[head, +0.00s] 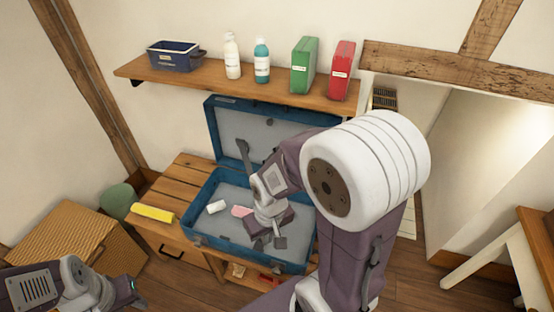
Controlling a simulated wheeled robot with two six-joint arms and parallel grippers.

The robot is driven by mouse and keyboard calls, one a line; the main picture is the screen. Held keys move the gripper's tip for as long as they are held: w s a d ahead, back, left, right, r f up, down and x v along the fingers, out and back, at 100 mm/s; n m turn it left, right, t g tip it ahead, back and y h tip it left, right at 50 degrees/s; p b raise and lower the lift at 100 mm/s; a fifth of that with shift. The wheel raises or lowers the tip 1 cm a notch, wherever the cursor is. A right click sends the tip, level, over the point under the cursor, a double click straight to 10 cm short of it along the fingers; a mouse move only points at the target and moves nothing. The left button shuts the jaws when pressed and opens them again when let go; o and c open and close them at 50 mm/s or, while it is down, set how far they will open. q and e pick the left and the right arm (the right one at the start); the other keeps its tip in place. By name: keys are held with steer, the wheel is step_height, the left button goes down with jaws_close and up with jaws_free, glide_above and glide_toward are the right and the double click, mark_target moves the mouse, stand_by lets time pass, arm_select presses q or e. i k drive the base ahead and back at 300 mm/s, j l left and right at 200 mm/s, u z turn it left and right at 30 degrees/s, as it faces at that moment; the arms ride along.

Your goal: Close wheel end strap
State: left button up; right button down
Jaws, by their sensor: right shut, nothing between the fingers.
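A blue suitcase (196,215) stands open on the wooden bench, its lid (213,130) raised against the wall. A dark grey strap-like piece (243,152) stands up inside it, in front of the lid's grey lining; I cannot tell whether it is the wheel end strap. My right gripper (276,240) is shut and empty over the right part of the case, and my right arm hides the case's right side. A small grey square piece shows at its tip. My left gripper (128,290) is at the lower left, away from the case; its fingers are unclear.
A white item (216,207) and a pink item (241,211) lie in the case. A yellow item (152,212) lies on the bench (180,180) left of it. A wicker box (70,240) stands at the left. A wall shelf (210,80) with bottles and boxes hangs above.

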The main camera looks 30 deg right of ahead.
mark_target(242, 144)
steer(key=z, duration=1)
steer(key=i+l+z, duration=0.15)
steer(key=z, duration=0.3)
steer(key=i+l+z, duration=0.25)
steer(key=z, duration=0.15)
